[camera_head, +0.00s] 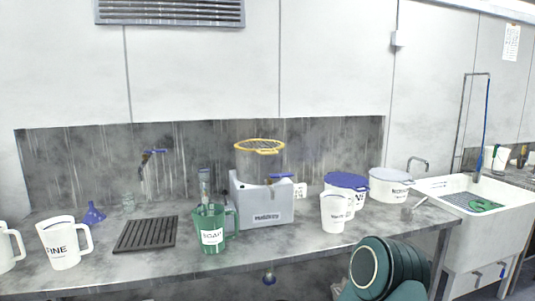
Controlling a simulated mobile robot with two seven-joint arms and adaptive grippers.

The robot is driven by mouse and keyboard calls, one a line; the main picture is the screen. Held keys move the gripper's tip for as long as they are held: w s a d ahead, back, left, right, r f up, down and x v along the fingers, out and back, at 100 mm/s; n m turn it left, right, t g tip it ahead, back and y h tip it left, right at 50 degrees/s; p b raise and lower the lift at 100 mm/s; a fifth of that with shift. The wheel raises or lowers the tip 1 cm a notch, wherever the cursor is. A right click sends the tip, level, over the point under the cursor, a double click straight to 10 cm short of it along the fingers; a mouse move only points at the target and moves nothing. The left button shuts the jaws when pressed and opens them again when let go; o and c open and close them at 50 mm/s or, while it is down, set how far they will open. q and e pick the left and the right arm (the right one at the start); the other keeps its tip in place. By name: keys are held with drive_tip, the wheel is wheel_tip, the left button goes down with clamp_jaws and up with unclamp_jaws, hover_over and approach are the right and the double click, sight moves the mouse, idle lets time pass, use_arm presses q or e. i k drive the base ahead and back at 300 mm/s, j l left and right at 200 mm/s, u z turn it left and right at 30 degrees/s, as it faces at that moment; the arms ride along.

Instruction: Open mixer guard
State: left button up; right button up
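The mixer (263,205) is a pale grey box-shaped machine with a dark label on its front, standing at the back middle of the bench. A yellow ring-shaped mesh guard (260,146) sits above it, roughly level, over a grey cylindrical part. A blue handle or lever (281,176) shows at the mixer's upper right. A green jug (211,230) stands in front of the mixer's left side and hides part of it. Neither of my grippers shows in this view; a dark teal link of my arm fills the lower right.
White jugs (63,243) stand at the left, near a blue funnel (94,213) and a dark slatted rack (146,234). A white jug (333,212) and white tubs (390,186) stand right of the mixer. A sink (490,205) is at the far right.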

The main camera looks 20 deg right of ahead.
sight(255, 143)
drive_tip(key=i+l, duration=0.2)
drive_tip(key=i, duration=0.4)
drive_tip(key=i+z, duration=0.7)
drive_tip(key=z, duration=0.15)
